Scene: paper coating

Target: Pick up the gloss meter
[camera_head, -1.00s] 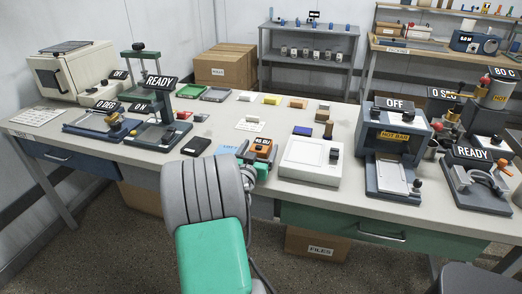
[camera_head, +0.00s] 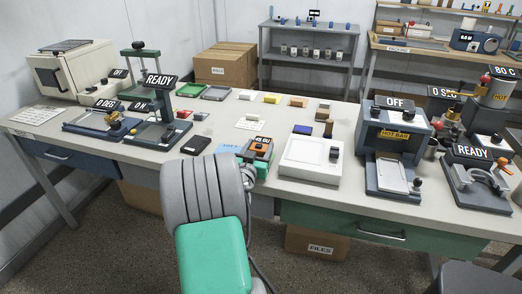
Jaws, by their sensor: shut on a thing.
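The gloss meter (camera_head: 258,147) is a small orange and dark box with a black readout showing a GU value. It is near the front edge of the bench, left of the white flat device. My gripper (camera_head: 250,160) is shut on it. My grey wrist and forearm hide much of the fingers and the meter's lower part. I cannot tell how far the meter is off the bench top, if at all.
The white flat device (camera_head: 300,168) stands close on the right. A black flat pad (camera_head: 196,145) and a blue sheet (camera_head: 229,149) lie to the left. A dark blue block (camera_head: 303,130) lies behind. The bench middle is mostly clear.

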